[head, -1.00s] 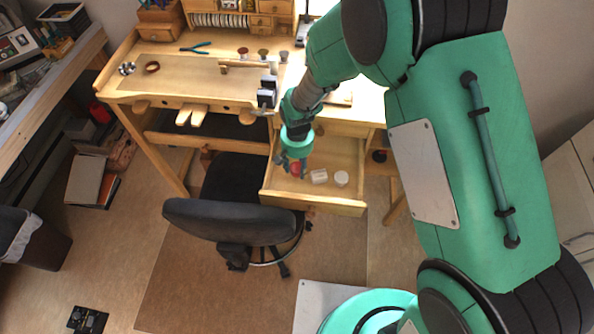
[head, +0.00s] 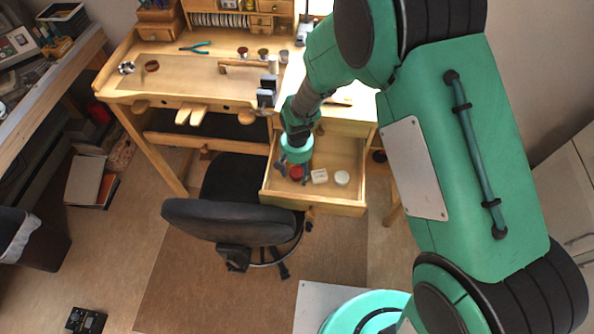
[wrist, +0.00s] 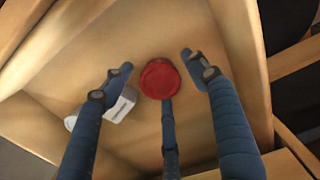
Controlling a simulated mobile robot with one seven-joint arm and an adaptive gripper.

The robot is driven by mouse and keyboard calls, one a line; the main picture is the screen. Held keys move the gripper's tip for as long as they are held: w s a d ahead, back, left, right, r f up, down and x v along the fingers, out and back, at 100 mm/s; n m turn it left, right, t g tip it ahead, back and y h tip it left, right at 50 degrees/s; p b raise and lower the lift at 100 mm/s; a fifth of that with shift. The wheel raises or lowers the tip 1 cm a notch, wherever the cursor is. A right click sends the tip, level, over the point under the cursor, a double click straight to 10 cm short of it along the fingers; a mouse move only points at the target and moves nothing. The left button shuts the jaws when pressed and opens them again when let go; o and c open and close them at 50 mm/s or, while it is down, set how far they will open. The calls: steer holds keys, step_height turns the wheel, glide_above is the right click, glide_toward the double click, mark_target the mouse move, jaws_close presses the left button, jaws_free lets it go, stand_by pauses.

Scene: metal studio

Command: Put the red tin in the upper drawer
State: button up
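The red tin (head: 296,172) is in the pulled-out upper drawer (head: 340,207), near its left side. In the wrist view the round red tin (wrist: 159,79) appears to rest on the drawer floor. My gripper (head: 294,177) is over the left part of the drawer. In the wrist view my gripper (wrist: 157,60) is open: its fingers are spread around the tin, with visible gaps at left and right. The third finger overlaps the tin's near edge in the picture; I cannot tell whether it touches.
A small white box (head: 319,176) and a white round jar (head: 342,178) stand in the drawer right of the tin. The black chair (head: 235,220) is close to the drawer's front left. The wooden workbench (head: 130,85) stands behind. The drawer's rear is bare.

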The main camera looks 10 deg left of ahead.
mark_target(297, 171)
step_height(297, 171, up, 12)
steer(key=p, duration=0.2)
steer(key=shift+r+p, duration=0.15)
steer(key=shift+p, duration=0.25)
stand_by(0.8)
steer(key=s+d+r+m+t, duration=0.1)
steer(key=s+d+r, duration=0.1)
steer(key=d+r, duration=0.8)
steer(key=s+d+r+t, duration=0.1)
steer(key=s+d+r, duration=0.35)
steer(key=r, duration=0.95)
steer(key=s+d+r+t, duration=0.1)
steer(key=s+d+r, duration=0.4)
steer(key=s+d, duration=0.2)
steer(key=s+d+r+m+t, duration=0.1)
steer(key=s+d+r+t, duration=0.1)
steer(key=s+d+r, duration=0.4)
steer(key=s+d, duration=0.1)
steer(key=s, duration=0.1)
steer(key=shift+s+d+t, duration=0.2)
steer(key=shift+s+t, duration=0.1)
steer(key=shift+s, duration=0.1)
